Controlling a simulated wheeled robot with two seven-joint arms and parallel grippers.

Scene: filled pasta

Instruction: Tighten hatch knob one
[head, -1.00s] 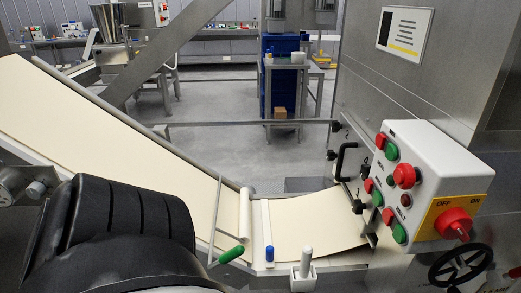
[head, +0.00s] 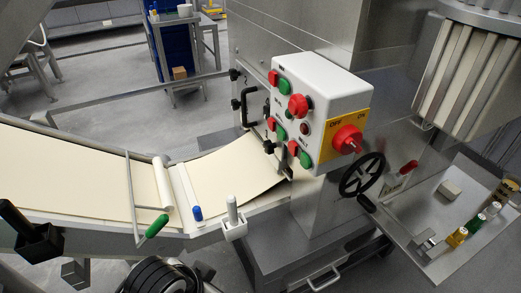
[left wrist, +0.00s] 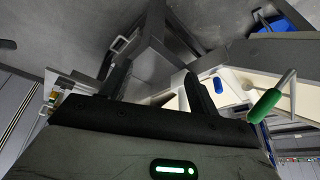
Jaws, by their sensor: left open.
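The hatch is on the side of the steel machine, left of the control box, and has a black bar handle (head: 246,106). Small black hatch knobs sit around it: an upper knob (head: 235,75) and a lower knob (head: 268,147). Their numbers are too small to read, so I cannot tell which is knob one. My left gripper (left wrist: 174,78) shows in the left wrist view with its two dark fingers apart and nothing between them. My right gripper is out of view.
A white control box (head: 330,92) with red and green buttons juts out right of the hatch. Below it is a black handwheel (head: 362,175). The dough belt (head: 75,175), green lever (head: 157,226), blue knob (head: 197,212) and white-handled post (head: 232,210) lie in front.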

